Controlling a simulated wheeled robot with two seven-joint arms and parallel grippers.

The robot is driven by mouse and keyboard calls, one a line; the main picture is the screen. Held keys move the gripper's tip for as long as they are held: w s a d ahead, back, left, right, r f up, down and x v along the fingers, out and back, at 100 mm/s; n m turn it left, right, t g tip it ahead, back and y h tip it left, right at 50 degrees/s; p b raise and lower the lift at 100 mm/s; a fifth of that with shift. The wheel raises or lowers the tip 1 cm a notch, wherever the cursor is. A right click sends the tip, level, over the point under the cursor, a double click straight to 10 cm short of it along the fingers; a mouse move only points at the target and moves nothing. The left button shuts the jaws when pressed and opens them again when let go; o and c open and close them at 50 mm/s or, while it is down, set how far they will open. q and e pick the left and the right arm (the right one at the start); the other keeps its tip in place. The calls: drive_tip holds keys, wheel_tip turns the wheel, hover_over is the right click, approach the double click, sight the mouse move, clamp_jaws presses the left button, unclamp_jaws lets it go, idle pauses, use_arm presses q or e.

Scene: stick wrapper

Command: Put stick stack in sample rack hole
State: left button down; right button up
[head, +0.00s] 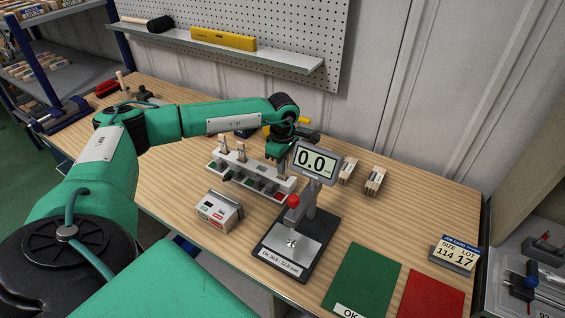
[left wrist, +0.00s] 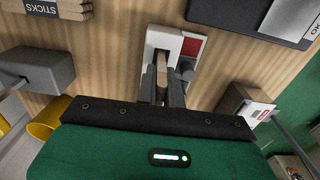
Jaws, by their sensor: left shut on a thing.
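The sample rack (head: 262,187) is a pale grey block with a row of holes and coloured squares along its front, red at the right end. Two stick stacks (head: 223,146) (head: 241,153) stand upright at its left part. My left gripper (head: 281,158) is over the rack's right part, pointing down. In the left wrist view, the gripper (left wrist: 161,92) is shut on a tan stick stack (left wrist: 162,64), with the white rack end (left wrist: 153,42) and its red square just beyond. Whether the stack's lower end is inside a hole cannot be told. My right gripper is not in view.
A gauge (head: 317,162) reading 0.0 stands right in front of the rack. A small labelled box (head: 219,211) is at its front left. Stick bundles (head: 374,181) lie to the right. Green (head: 362,282) and red (head: 431,296) mats lie at the front right.

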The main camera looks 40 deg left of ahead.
use_arm(q)
drive_tip(key=shift+f, duration=0.2)
drive_tip(key=c, duration=1.5)
unclamp_jaws()
drive_tip(key=shift+r, duration=0.1)
drive_tip(key=shift+r, duration=0.5)
wheel_tip(320, 180, up, 11)
drive_tip(key=b, duration=0.4)
drive_tip(key=shift+r, duration=0.15)
